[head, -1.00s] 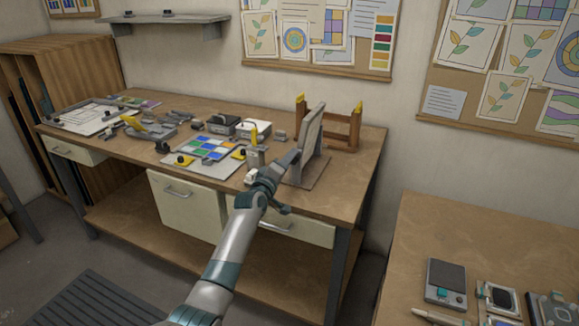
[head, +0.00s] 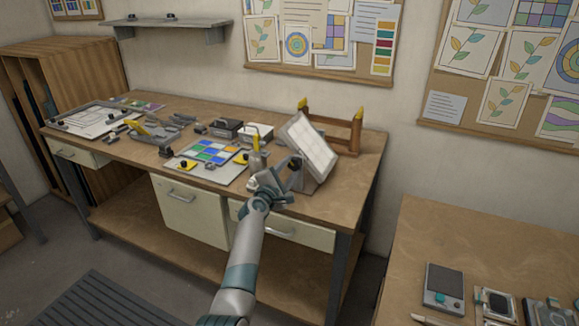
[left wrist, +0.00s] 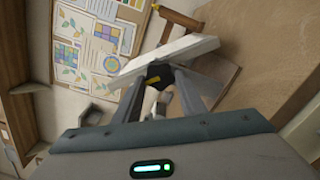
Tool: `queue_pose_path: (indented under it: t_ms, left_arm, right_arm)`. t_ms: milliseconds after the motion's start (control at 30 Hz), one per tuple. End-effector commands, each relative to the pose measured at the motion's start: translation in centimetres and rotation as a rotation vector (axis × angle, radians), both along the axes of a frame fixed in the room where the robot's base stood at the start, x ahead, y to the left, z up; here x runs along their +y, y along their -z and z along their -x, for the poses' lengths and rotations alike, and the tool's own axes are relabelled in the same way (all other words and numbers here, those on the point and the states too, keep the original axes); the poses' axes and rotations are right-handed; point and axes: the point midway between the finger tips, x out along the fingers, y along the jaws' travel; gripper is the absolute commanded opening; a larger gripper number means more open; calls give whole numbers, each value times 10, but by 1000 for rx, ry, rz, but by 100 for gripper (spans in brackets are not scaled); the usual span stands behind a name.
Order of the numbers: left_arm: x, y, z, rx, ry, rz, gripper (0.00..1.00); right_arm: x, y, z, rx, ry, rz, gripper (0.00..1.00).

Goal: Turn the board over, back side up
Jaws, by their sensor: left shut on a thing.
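The board (head: 309,145) is a pale panel with a faint grid of squares on its visible face. It stands tilted above the right end of the workbench. My left gripper (head: 291,171) is shut on its lower left edge. In the left wrist view the board (left wrist: 172,57) shows as a pale slab between and beyond the fingers of my left gripper (left wrist: 160,82). The board's other face is hidden in the head view. My right gripper is not in view.
A wooden rack (head: 354,132) with yellow tips stands just behind the board. A panel of coloured glass squares (head: 207,152), small boxes (head: 257,133) and several tools lie to the left on the workbench (head: 345,185). Its right front corner is clear.

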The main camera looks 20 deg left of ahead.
Motion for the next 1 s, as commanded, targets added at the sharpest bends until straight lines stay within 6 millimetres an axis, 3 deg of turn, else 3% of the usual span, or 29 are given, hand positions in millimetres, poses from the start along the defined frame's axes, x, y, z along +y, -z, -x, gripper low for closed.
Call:
queue_pose_path:
  t_ms: [600,1000]
  left_arm:
    - [-2,0,0,19,0,575,0]
    - [-4,2,0,26,0,788,0]
  right_arm:
    - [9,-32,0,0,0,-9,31]
    - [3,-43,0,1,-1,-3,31]
